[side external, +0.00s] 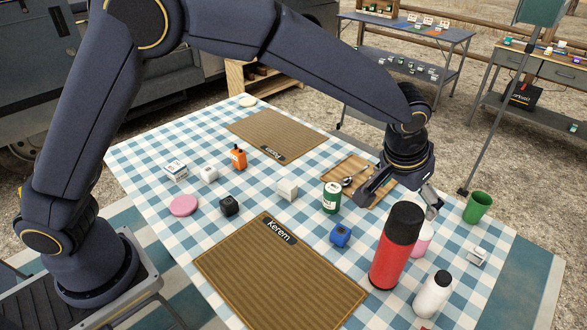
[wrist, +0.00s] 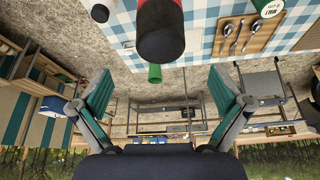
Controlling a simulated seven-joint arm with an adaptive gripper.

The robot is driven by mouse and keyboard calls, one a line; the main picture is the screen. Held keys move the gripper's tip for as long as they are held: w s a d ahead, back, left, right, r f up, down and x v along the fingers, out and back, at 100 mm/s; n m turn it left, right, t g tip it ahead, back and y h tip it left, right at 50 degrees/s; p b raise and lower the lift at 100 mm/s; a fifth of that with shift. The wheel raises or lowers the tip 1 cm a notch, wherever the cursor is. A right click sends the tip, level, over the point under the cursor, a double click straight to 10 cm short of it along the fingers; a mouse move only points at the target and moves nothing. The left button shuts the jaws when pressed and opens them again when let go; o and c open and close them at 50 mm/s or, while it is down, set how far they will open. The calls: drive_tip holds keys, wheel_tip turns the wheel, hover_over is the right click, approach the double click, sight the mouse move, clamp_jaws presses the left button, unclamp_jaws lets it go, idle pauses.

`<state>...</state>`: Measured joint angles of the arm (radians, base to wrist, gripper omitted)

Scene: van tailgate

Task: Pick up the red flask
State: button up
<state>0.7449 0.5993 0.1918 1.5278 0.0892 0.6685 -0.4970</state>
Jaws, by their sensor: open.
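The red flask (side external: 391,258) with a black cap stands upright on the checked tablecloth, near the right end of the table. In the wrist view the flask (wrist: 160,6) shows at the top centre, cap toward me. My gripper (side external: 400,202) is open and empty, behind the flask and near the height of its cap in the side view. In the wrist view the spread fingers of my gripper (wrist: 161,92) sit below the flask in the picture, with the flask not between them. The flask hides part of a pink cup (side external: 424,240).
A white bottle (side external: 433,296) stands right of the flask, a green cup (side external: 478,208) behind. A blue cube (side external: 340,235) and green-and-white can (side external: 332,198) are left. A wooden board (side external: 350,168) with spoons lies behind.

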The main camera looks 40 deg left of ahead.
sight(409, 213)
drive_tip(key=x, duration=1)
drive_tip(key=shift+w+f, duration=0.15)
drive_tip(key=shift+w, duration=0.15)
drive_tip(key=c, duration=1.8)
